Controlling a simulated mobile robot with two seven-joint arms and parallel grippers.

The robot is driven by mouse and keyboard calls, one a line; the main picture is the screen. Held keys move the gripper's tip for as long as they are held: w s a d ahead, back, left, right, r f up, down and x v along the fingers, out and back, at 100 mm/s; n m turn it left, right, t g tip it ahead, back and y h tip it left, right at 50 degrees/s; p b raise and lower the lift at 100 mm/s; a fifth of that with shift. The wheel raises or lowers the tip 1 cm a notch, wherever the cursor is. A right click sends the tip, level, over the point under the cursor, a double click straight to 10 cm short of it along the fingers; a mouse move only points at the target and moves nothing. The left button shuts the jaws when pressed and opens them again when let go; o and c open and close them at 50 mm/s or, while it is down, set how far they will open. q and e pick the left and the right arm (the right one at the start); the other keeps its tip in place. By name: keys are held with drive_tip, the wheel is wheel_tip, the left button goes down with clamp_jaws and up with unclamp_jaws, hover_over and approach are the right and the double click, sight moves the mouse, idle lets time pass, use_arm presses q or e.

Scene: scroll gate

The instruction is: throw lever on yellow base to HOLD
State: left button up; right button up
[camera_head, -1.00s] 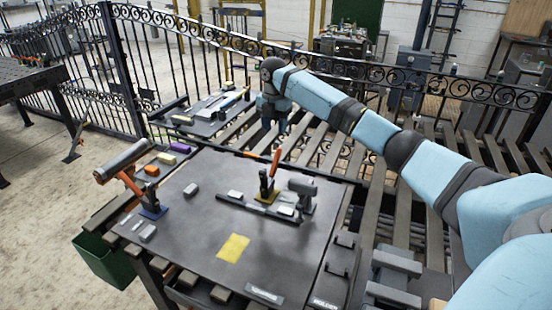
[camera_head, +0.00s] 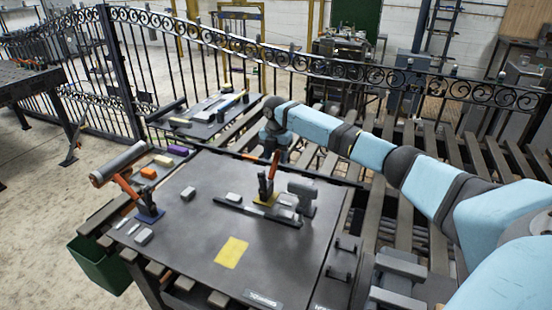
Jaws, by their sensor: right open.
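The lever (camera_head: 268,181) with an orange handle (camera_head: 274,164) stands on a small yellow base (camera_head: 264,201) near the back middle of the dark table. Its handle points up, tilted slightly right. My right gripper (camera_head: 279,152) hangs from the arm coming in from the right. It points down right behind the handle's top in the picture. It is open and empty; its fingertips are partly hidden, and I cannot tell whether it touches the handle. No HOLD marking is readable. My left gripper is out of view.
A grey clamp-like block (camera_head: 302,192) stands close right of the yellow base. A flat yellow patch (camera_head: 231,252) lies on the open table front (camera_head: 185,255).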

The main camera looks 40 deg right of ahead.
sight(273, 166)
drive_tip(key=shift+f, duration=0.7)
clamp_jaws()
drive_tip(key=shift+s+a+r+p, duration=0.1)
drive_tip(key=shift+r+p, duration=0.25)
drive_tip(key=shift+p, duration=0.2)
drive_tip(key=a+t+h+p, duration=0.1)
drive_tip(key=p, duration=0.2)
drive_tip(key=s+a+r+t+h+p, duration=0.1)
drive_tip(key=h+p, duration=0.1)
drive_tip(key=p, duration=0.1)
drive_tip(key=s+a+r+h+p, duration=0.1)
drive_tip(key=h+p, duration=0.1)
drive_tip(key=p, duration=0.2)
drive_tip(key=shift+a+t, duration=0.4)
drive_tip(key=shift+a+h+p, duration=0.2)
drive_tip(key=shift+h+p, duration=0.2)
drive_tip(key=shift+p, duration=0.15)
drive_tip(key=shift+s+a, duration=0.1)
drive_tip(key=shift+a, duration=0.05)
drive_tip(key=shift+h, duration=0.3)
